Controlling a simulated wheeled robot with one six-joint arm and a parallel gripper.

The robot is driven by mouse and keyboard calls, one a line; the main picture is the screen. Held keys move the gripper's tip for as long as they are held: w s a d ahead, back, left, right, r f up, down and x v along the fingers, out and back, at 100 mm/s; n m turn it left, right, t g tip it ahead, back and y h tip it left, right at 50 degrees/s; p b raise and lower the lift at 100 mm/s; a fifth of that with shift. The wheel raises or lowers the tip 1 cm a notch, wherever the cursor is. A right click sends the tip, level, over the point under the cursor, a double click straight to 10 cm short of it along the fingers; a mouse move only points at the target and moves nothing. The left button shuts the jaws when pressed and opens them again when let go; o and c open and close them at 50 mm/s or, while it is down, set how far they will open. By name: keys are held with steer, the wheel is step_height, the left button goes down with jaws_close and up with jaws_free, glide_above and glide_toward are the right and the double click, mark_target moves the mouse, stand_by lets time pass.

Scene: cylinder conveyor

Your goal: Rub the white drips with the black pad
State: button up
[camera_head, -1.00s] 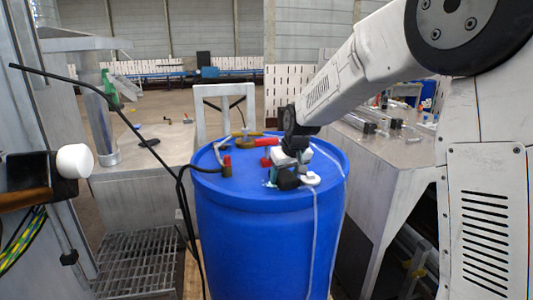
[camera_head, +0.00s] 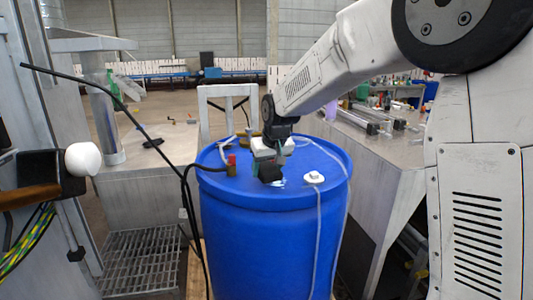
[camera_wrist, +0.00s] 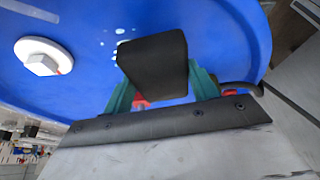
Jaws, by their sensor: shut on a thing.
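My gripper (camera_head: 270,168) is over the top of the blue drum (camera_head: 262,240). In the wrist view its green fingers (camera_wrist: 160,88) are shut on the black pad (camera_wrist: 155,62). The pad is a dark block, and it hides part of the drum lid. White drips (camera_wrist: 119,31) show as small spots on the blue lid, just beyond and left of the pad's edge. In the head view a pale patch (camera_head: 281,183) lies by the pad's lower right. I cannot tell whether the pad touches the lid.
A white cap with a cord (camera_head: 314,177) sits on the lid to the right; it also shows in the wrist view (camera_wrist: 42,58). A red and brass fitting with a black hose (camera_head: 231,164) stands at the left. A metal table (camera_head: 375,140) is to the right.

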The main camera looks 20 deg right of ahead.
mark_target(265, 165)
steer(key=shift+r, duration=2.45)
